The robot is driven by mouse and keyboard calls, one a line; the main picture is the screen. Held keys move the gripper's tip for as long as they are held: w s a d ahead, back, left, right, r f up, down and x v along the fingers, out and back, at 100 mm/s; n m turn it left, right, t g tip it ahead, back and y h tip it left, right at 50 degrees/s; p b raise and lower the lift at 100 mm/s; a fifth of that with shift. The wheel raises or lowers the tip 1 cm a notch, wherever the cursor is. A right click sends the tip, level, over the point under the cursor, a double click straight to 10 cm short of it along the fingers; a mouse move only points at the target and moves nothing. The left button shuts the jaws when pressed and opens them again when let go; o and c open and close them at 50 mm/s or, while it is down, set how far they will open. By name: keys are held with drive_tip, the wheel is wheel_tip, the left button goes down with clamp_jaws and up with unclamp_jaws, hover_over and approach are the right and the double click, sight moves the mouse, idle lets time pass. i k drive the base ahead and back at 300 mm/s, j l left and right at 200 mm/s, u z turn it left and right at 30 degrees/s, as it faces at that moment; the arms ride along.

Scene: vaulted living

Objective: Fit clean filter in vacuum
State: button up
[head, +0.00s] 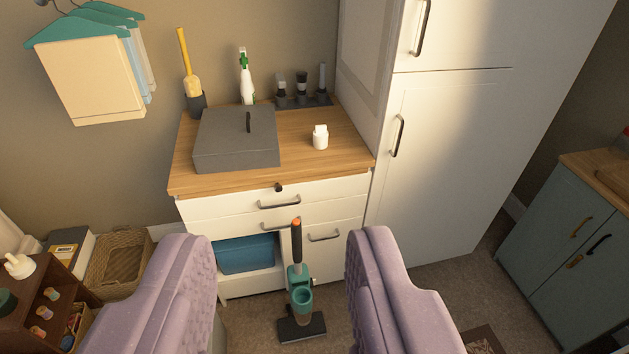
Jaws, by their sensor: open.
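A teal and dark upright vacuum (301,280) with an orange-tipped handle stands on the floor in front of the white cabinet. A round teal cup with an open top shows on its body. A small white cylindrical piece (320,138) with a narrower top stands on the wooden counter, right of the grey box. It may be the clean filter; I cannot tell for certain. My gripper (282,238) is open and empty, its two lilac fingers wide apart in the foreground. The vacuum shows between them, farther away.
The counter (300,165) also holds a grey lidded box (235,150), a spray bottle (246,78), a yellow-handled brush (188,70) and a dark rack (303,98). A tall white cupboard (450,160) stands right. A wicker basket (117,262) sits left.

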sight(303, 324)
drive_tip(key=i+l+u, duration=0.15)
drive_tip(key=i+l, duration=0.2)
drive_tip(key=i+l+u, duration=0.15)
drive_tip(key=i+l, duration=0.2)
drive_tip(key=i, duration=0.2)
drive_tip(key=i+l+u, duration=0.15)
drive_tip(key=i+l, duration=0.25)
drive_tip(key=i+l+u, duration=0.15)
drive_tip(key=i+l, duration=0.25)
drive_tip(key=i+l+u, duration=0.15)
drive_tip(key=i+l, duration=0.2)
drive_tip(key=l, duration=0.3)
drive_tip(key=i+l+u, duration=0.15)
drive_tip(key=i+l, duration=0.15)
drive_tip(key=l, duration=0.25)
